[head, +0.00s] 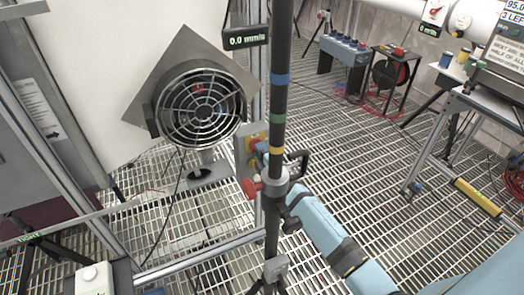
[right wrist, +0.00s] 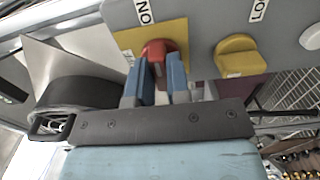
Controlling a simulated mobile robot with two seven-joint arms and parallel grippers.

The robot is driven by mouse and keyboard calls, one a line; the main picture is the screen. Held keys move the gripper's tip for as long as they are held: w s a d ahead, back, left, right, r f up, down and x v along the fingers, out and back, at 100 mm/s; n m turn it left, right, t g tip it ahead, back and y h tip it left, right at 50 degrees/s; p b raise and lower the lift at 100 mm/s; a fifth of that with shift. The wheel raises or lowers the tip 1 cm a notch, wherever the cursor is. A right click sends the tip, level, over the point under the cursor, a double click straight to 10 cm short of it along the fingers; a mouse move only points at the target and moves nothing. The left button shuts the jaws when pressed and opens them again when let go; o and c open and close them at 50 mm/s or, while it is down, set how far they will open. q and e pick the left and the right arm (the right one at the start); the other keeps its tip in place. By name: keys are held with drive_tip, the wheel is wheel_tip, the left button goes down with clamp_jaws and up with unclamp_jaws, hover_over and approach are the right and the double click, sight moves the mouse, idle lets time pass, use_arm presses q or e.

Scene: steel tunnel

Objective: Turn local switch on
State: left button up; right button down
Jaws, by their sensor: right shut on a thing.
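A grey switch panel (right wrist: 210,25) fills the top of the right wrist view. On it a red rotary knob (right wrist: 155,49) sits on a yellow plate (right wrist: 122,40), beside a label that seems to read ON upside down. My right gripper (right wrist: 160,72) is shut on this red knob, its blue fingers on either side. A yellow knob (right wrist: 240,55) stands to the right, with a partly cut-off label. I cannot tell which knob is the local switch. In the head view the panel (head: 241,152) is partly hidden behind a pole, as are my right fingertips. My left gripper is out of view.
A dark pole (head: 276,110) with coloured bands stands close in front of the panel. A round caged fan (head: 203,105) is to its left. Cables and a reel (head: 388,75) lie further back right. The grated floor (head: 330,140) has open room behind my right arm.

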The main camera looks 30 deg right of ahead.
drive_tip(key=c, duration=1.1)
unclamp_jaws()
drive_tip(key=s, duration=1.4)
drive_tip(key=shift+a+p, duration=0.3)
drive_tip(key=shift+a, duration=0.1)
